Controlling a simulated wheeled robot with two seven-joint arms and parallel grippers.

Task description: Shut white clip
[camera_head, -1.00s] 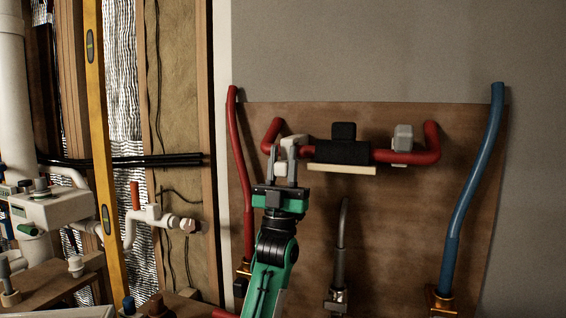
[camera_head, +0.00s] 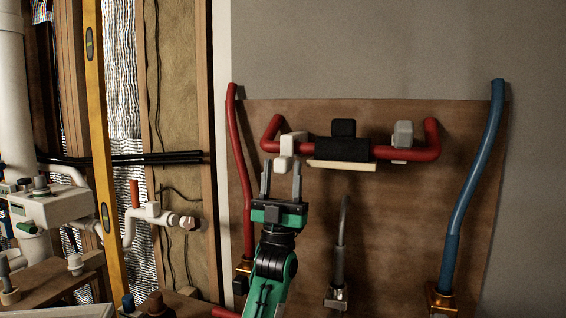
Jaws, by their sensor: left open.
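The white clip (camera_head: 292,143) is on the left part of the red pipe (camera_head: 421,153), left of the black block. Its lower end hangs just below the pipe; I cannot tell if it is fully closed. A second, greyish-white clip (camera_head: 402,136) is on the pipe farther right. My left gripper (camera_head: 282,168) points up, just below the left white clip. Its two fingers are spread, with nothing held between them, and appear apart from the clip. My right gripper is not in view.
A black clamp block (camera_head: 343,147) with a pale strip below it sits mid-pipe. A grey curved faucet pipe (camera_head: 342,225) and a blue pipe (camera_head: 468,195) stand on the brown board (camera_head: 400,215). A red vertical pipe (camera_head: 241,175) is close left of my gripper.

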